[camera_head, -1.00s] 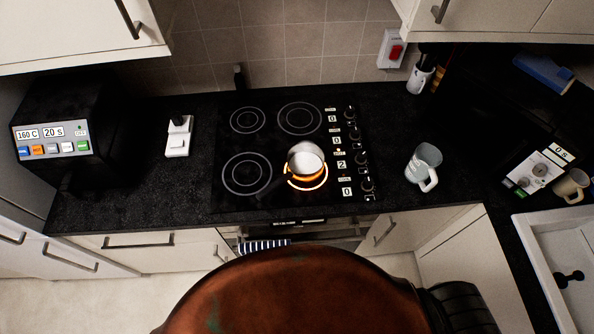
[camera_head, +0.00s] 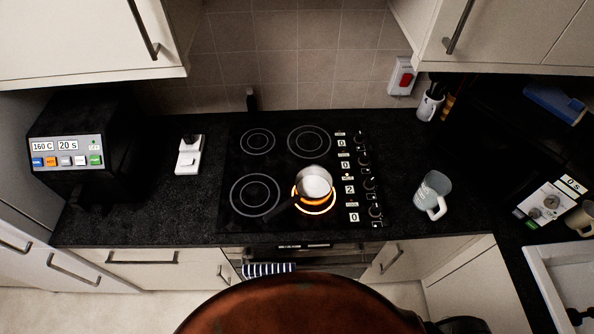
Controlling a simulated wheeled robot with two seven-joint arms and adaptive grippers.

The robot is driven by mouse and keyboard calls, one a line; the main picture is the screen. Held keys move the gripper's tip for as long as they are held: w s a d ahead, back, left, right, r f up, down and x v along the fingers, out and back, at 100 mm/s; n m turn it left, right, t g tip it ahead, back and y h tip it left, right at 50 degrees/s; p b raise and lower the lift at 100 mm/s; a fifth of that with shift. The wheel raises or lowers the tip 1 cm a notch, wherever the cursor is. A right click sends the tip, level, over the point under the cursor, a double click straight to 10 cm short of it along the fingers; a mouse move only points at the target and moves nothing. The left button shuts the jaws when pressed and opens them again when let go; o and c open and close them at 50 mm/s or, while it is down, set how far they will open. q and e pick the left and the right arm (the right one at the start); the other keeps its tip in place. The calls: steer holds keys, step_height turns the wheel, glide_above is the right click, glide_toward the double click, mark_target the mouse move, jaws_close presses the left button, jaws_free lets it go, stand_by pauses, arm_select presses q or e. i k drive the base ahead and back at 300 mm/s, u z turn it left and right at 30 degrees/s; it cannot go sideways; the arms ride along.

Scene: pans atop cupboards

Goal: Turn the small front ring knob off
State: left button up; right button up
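A black hob (camera_head: 232,215) is set in the dark worktop, with four ring outlines. The front right ring (camera_head: 327,209) glows orange. A small pan (camera_head: 315,182) stands on it, partly covering the ring, its dark handle pointing toward the front left. A column of black knobs runs down the hob's right side, with white number labels beside them. The knob third from the back (camera_head: 370,184) is beside the label "2" (camera_head: 349,189). The frontmost knob (camera_head: 376,211) is beside a "0", and the two back labels also read 0. Neither gripper is in view.
A light mug (camera_head: 432,192) stands right of the hob, with clear worktop around it. A black appliance (camera_head: 100,150) and a white switch box (camera_head: 188,160) are to the left. Upper cupboards (camera_head: 90,40) overhang both sides. A striped towel (camera_head: 268,269) hangs below the hob.

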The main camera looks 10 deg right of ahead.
mark_target(369, 184)
steer(key=u, duration=0.95)
steer(key=k, duration=1.35)
steer(key=z, duration=0.7)
